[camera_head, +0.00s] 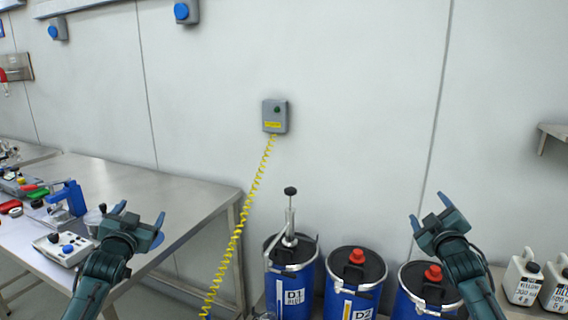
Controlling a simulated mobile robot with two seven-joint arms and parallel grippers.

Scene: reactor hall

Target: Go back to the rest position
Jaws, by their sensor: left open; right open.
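My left gripper (137,225) is open and empty, raised in front of the right end of the steel table. My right gripper (430,213) is open and empty, raised above the rightmost blue drum and in front of the wall. Both forearms reach up from the bottom of the head view, and the two grippers stand wide apart.
A steel table (187,194) at left holds a blue device (67,199) and a white box with knobs (63,247). Blue drums (291,289) stand at bottom centre, one with a pump (290,222). A coiled yellow cable (238,232) hangs from a wall box (274,115). White jugs (522,278) stand right.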

